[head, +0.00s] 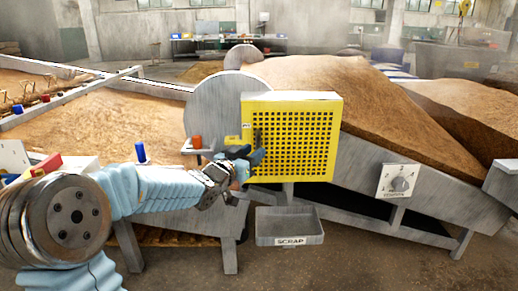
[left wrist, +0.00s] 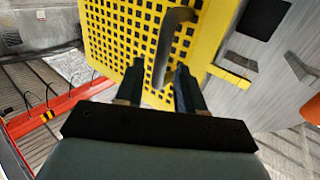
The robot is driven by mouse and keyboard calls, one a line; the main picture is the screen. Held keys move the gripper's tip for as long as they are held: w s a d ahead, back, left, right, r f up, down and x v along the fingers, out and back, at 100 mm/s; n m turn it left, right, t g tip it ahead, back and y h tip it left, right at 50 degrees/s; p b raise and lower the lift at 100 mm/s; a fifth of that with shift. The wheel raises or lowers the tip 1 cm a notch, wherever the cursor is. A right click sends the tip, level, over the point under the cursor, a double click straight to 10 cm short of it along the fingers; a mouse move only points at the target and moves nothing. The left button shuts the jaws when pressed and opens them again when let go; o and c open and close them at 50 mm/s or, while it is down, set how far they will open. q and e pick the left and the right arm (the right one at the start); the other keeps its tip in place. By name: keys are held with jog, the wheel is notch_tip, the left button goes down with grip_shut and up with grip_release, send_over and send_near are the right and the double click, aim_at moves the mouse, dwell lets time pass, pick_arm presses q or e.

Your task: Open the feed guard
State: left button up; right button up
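The feed guard (head: 318,140) is a yellow perforated box front on the machine, and it looks closed. It fills the top of the left wrist view (left wrist: 115,35). A dark upright handle (head: 258,136) sits near its left edge. In the left wrist view the handle (left wrist: 168,45) is a bent grey bar whose lower end lies between my fingertips. My left gripper (head: 257,157) is at the handle's lower end in the head view. In the left wrist view its two fingers (left wrist: 158,78) are apart, with gaps beside the bar. My right gripper is not in view.
A grey scrap tray (head: 290,241) sits below the guard. A tension dial (head: 398,182) is on the machine's right side. An orange object (head: 196,142) stands on a small shelf left of the guard. Brown grain heaps (head: 350,90) lie behind.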

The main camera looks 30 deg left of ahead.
aim_at(258, 148)
pick_arm(q)
jog(key=shift+w, duration=1.8)
grip_shut()
